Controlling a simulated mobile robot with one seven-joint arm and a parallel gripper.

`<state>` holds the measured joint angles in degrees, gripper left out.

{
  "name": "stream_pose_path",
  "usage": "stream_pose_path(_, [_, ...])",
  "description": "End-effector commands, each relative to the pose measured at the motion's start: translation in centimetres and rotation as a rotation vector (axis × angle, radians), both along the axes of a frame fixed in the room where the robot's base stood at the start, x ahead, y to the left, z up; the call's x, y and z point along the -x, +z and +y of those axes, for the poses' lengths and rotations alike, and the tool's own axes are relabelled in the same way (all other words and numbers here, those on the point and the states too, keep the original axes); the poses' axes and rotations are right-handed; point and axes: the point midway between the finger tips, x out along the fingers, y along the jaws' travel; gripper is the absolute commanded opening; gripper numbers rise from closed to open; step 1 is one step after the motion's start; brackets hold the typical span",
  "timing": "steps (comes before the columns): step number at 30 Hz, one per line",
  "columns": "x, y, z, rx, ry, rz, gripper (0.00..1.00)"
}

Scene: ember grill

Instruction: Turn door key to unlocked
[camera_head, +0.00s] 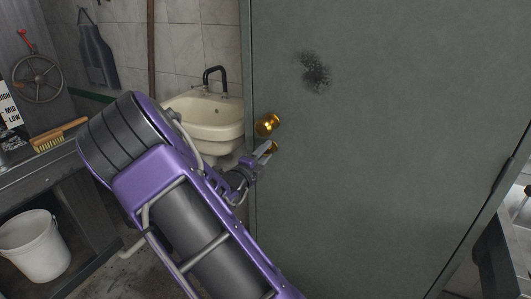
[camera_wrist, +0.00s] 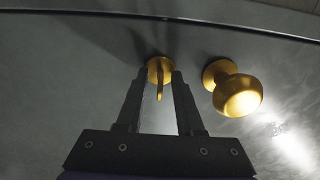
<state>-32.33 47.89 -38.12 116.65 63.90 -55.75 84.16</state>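A grey door (camera_head: 390,120) fills the right half of the head view. A round brass knob (camera_head: 267,124) sticks out near its left edge; in the wrist view the knob (camera_wrist: 238,95) is to the right of the lock. The brass lock (camera_wrist: 154,64) has a thin brass key (camera_wrist: 160,90) standing out of it. My gripper (camera_head: 265,149) is at the lock, just below the knob in the head view. In the wrist view my gripper (camera_wrist: 160,76) has its fingers apart, one on each side of the key, with a visible gap on both sides. The fingertips hide the lock's sides.
A cream sink (camera_head: 210,117) with a black tap stands behind my arm, left of the door. A workbench with a brush (camera_head: 60,134) and a white bucket (camera_head: 34,246) are at the left. The door face around the lock is otherwise clear.

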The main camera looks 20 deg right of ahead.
Motion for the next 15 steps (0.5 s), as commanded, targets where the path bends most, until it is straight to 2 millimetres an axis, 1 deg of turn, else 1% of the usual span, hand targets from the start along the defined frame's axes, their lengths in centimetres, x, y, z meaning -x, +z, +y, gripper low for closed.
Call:
stream_pose_path(2, [0.0, 0.0, 0.02, 0.0, 0.0, 0.0, 0.36])
stream_pose_path(3, [0.0, 0.0, 0.02, 0.0, 0.0, 0.0, 0.29])
stream_pose_path(8, [0.02, 0.01, 0.04, 0.0, 0.0, 0.0, 0.0])
stream_pose_path(15, [0.01, 0.02, 0.05, 0.0, 0.0, 0.0, 0.0])
